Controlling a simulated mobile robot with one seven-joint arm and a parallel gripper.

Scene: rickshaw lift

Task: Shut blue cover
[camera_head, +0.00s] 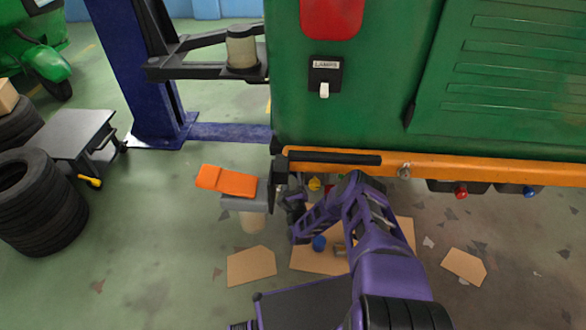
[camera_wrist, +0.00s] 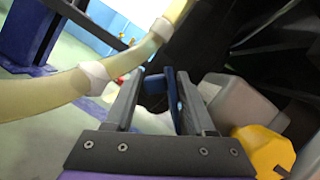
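In the wrist view, the blue cover (camera_wrist: 173,92) shows as a narrow upright blue piece between the fingers, near the right fingertip. It stands at a dark round opening. My gripper (camera_wrist: 161,88) points at it with its two fingers apart. The cover does not appear clamped; whether the right finger touches it is hard to tell.
A yellow cap (camera_wrist: 264,150) and a pale grey container (camera_wrist: 236,105) are close on the right. A pale hose (camera_wrist: 45,98) with white clamps runs past on the left. Cardboard pieces (camera_head: 251,266) lie on the floor.

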